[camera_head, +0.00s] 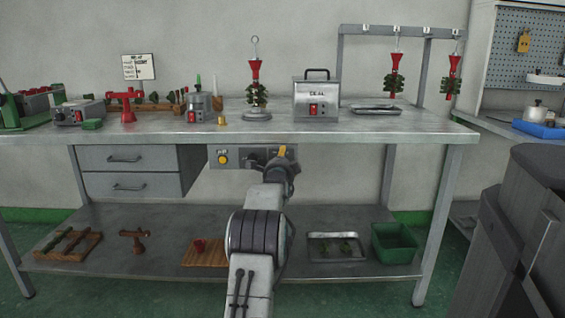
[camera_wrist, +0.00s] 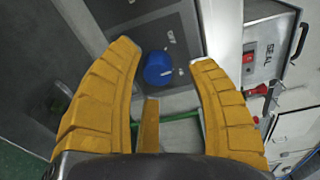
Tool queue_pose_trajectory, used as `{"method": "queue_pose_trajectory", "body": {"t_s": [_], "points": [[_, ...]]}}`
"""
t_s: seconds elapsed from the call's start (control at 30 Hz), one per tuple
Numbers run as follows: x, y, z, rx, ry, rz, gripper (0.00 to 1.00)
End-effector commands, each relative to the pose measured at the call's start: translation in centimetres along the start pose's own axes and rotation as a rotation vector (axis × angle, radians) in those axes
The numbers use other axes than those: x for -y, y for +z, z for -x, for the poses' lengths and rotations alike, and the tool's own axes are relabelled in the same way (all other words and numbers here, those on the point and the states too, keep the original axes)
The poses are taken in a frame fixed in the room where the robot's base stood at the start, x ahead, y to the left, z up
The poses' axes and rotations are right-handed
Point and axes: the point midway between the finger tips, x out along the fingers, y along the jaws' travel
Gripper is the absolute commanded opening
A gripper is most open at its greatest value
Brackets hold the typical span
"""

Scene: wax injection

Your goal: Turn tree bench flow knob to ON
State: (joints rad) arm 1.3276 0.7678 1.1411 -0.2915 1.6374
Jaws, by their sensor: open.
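The tree bench's control panel (camera_head: 240,150) hangs under the front edge of the bench top. A yellow button (camera_head: 222,158) shows at its left end. In the wrist view, a round blue knob (camera_wrist: 157,69) sits on a dark grey panel (camera_wrist: 180,30), with small white markings beside it too small to read. My gripper (camera_wrist: 165,58) is open, with its orange fingers on either side of the knob in the picture; I cannot tell whether they touch it. In the head view, my arm hides the right part of the panel, knob included, and my gripper (camera_head: 283,151) is mostly hidden.
A metal box labelled SEAL with a red switch (camera_head: 315,109) stands on the bench top (camera_head: 380,125) above. A hanging rack (camera_head: 400,30) with red and green wax trees is at the back right. Drawers (camera_head: 130,172) lie left of the panel. The lower shelf (camera_head: 150,255) holds trays.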

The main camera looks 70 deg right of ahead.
Motion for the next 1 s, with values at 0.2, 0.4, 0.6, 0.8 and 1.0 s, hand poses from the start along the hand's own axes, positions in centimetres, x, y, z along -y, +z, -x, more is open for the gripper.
{"method": "queue_pose_trajectory", "body": {"t_s": [0.2, 0.4, 0.6, 0.8, 1.0], "points": [[-0.1, 0.1, 0.2, 0.001, 0.003, 0.000, 0.52], [-0.1, 0.1, 1.5, 0.001, 0.004, 0.000, 0.52], [0.0, 0.0, 3.8, 0.000, 0.003, 0.000, 0.52], [0.0, 0.0, 6.3, 0.000, 0.003, 0.000, 0.52], [0.0, 0.0, 8.8, -0.001, 0.001, 0.000, 0.52]]}}
